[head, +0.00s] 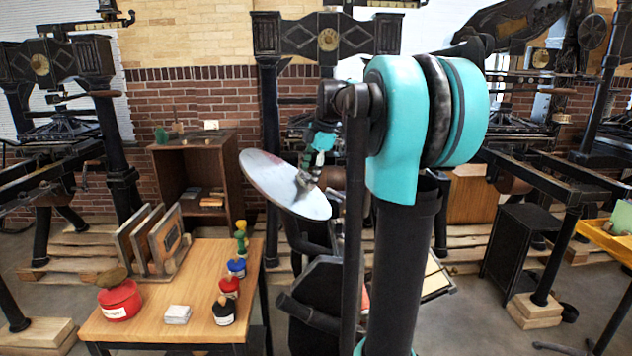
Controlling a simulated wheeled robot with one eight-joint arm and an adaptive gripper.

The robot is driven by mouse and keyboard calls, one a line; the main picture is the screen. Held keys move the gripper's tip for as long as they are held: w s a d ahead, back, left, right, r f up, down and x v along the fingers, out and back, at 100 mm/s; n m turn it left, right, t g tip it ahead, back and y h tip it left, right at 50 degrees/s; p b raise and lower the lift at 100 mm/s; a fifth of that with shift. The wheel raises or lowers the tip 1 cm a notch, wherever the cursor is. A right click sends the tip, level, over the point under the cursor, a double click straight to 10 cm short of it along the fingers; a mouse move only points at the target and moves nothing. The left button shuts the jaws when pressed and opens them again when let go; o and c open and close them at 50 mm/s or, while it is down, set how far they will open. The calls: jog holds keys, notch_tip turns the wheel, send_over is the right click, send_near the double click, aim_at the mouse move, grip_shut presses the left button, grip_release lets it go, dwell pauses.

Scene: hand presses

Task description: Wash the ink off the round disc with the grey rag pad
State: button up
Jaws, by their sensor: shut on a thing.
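The round disc (268,172) is a pale, tilted plate on the dark press in the middle of the head view. Its visible face looks mostly light grey; I cannot make out ink at this size. My gripper (312,168) is at the right part of the disc, shut on a small grey thing that looks like the rag pad (304,181). The pad appears at the disc's face; whether it touches cannot be told for sure. My arm hides the area right of the disc and much of the press.
A wooden table (150,290) at the front left holds a red tin (120,300), a white folded stack (178,314), several ink pots (224,308) and upright wooden frames (165,240). A brown cabinet (190,165) stands behind. Other presses line the back.

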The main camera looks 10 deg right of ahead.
aim_at(317, 195)
jog(key=shift+w+a+r, duration=0.9)
jog(key=shift+a+r, duration=0.15)
jog(key=shift+a, duration=0.3)
jog(key=shift+w+a+r, duration=0.9)
jog(key=shift+a+r, duration=0.15)
jog(key=shift+a, duration=0.35)
jog(key=shift+w+a+r, duration=0.9)
jog(key=shift+a+r, duration=0.15)
jog(key=shift+a, duration=0.3)
jog(key=shift+s+d+f, duration=0.5)
jog(key=shift+d+f, duration=0.1)
jog(key=shift+d, duration=0.2)
jog(key=shift+s+d+f, duration=0.55)
jog(key=shift+d, duration=0.25)
jog(key=shift+s+d+f, duration=0.5)
jog(key=shift+d+f, duration=0.1)
jog(key=shift+d, duration=0.2)
jog(key=shift+s+d+f, duration=0.75)
jog(key=shift+d+f, duration=0.2)
jog(key=shift+d, duration=0.15)
jog(key=shift+s+d+f, duration=0.8)
jog(key=shift+d+f, duration=0.2)
jog(key=shift+d, duration=0.1)
jog(key=shift+s+d+f, duration=0.75)
jog(key=shift+d+f, duration=0.2)
jog(key=shift+d, duration=0.15)
jog(key=shift+r, duration=0.1)
